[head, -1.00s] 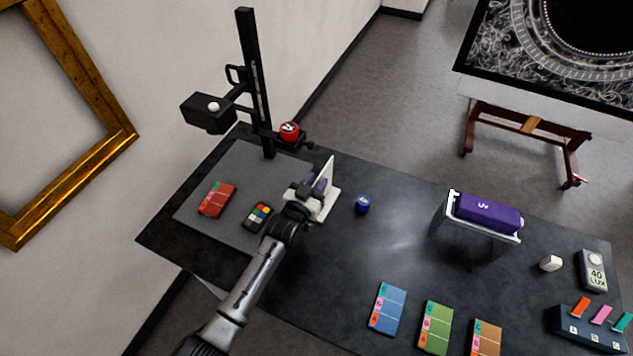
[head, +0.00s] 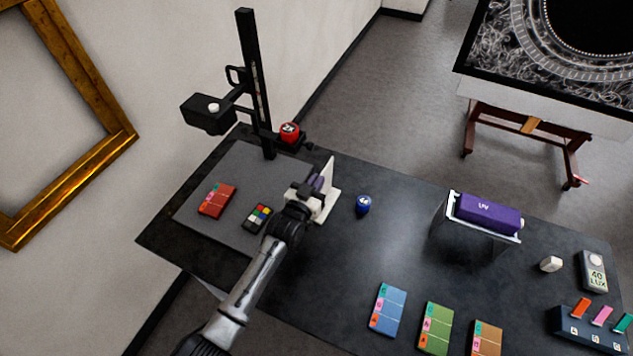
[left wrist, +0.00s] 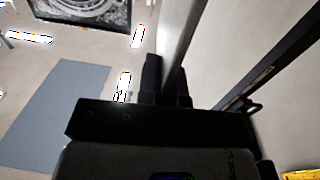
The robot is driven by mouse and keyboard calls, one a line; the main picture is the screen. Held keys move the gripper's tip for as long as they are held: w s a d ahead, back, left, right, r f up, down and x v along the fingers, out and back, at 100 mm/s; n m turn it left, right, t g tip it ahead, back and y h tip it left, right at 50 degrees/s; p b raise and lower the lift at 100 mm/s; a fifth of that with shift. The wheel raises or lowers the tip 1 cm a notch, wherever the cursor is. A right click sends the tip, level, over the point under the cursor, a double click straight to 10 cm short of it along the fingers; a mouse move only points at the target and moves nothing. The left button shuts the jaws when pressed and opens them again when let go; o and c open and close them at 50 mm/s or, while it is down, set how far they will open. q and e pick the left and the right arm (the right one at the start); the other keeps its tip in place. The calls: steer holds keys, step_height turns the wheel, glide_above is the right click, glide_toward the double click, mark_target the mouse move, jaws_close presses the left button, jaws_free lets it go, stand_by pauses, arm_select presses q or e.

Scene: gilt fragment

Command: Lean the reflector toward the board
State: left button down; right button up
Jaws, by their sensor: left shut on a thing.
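The reflector (head: 330,198) is a white upright panel on a white foot, on the dark table at the right edge of the grey board (head: 215,165). My left gripper (head: 315,184) is shut on the panel, from its board side in the head view; my own wrist hides part of the panel. In the left wrist view the pale panel (left wrist: 179,38) runs up between the two dark fingers (left wrist: 168,88). The panel looks close to upright; I cannot tell its exact tilt. My right gripper is not in view.
A red card (head: 217,199) and a colour checker (head: 259,217) lie on the board.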

arm_select(q)
steer(key=a+n+b, duration=0.1)
steer(key=w+a+n+b, duration=0.1)
steer(key=a+n, duration=0.1)
steer(key=w+a+f+n+b, duration=0.1)
steer(key=a, duration=0.1)
steer(key=shift+w, duration=0.2)
steer(key=shift+d, duration=0.1)
steer(key=c, duration=1.3)
jaws_free()
steer(key=shift+p+v, duration=0.9)
steer(key=shift+v, duration=6)
